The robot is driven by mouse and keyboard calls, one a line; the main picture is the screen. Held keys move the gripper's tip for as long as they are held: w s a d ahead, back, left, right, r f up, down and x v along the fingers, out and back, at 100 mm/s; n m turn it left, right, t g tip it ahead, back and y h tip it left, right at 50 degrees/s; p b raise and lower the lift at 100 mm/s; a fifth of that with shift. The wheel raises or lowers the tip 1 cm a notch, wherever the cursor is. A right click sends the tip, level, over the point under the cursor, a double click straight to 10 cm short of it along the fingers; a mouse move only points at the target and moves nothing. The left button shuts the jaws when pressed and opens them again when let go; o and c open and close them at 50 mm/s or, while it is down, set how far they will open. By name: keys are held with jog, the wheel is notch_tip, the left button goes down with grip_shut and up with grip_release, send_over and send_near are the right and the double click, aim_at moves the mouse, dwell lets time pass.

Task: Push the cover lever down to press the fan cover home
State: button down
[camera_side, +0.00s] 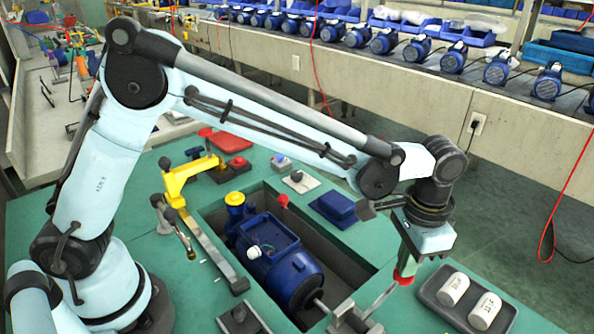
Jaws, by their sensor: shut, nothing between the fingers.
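The blue motor (265,245) lies in a recess in the green bench. Its rounded blue end, apparently the fan cover (298,283), faces the lower right, with a metal rod (318,299) close against it. The cover lever (379,301) is a thin metal bar rising to the right from a fixture at the bottom edge. A red knob (404,277) is at its upper end. My gripper (407,264) is shut and points down right over the knob. It appears to touch the knob, but I cannot tell for sure. The fingertips are partly hidden.
A dark tray (435,293) with two white cylinders stands just right of the knob. A yellow clamp arm (190,178) stands left of the recess. A dark blue block (338,207) and small buttons lie behind it. Several blue motors line the back shelf.

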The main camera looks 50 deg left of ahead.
jog(key=shift+s+r, duration=0.3)
jog(key=shift+r, duration=0.75)
jog(key=shift+s+r, duration=0.25)
jog(key=shift+r, duration=3.25)
jog(key=s+a+r+n+t+h, duration=0.1)
jog(key=a+t, duration=0.1)
jog(key=a, duration=0.5)
jog(key=s+a+r+n+t, duration=0.1)
jog(key=s+a+r+n, duration=0.1)
jog(key=a, duration=0.5)
jog(key=s+a+f+n+t, duration=0.1)
jog(key=s+a+f+t, duration=0.1)
jog(key=a, duration=0.3)
jog(key=s+a+f+n+t+y, duration=0.1)
jog(key=s+a+f+n+t, duration=0.1)
jog(key=s+a, duration=0.2)
jog(key=shift+s+a+f, duration=0.25)
jog(key=shift+s+a, duration=0.1)
jog(key=shift+a, duration=0.65)
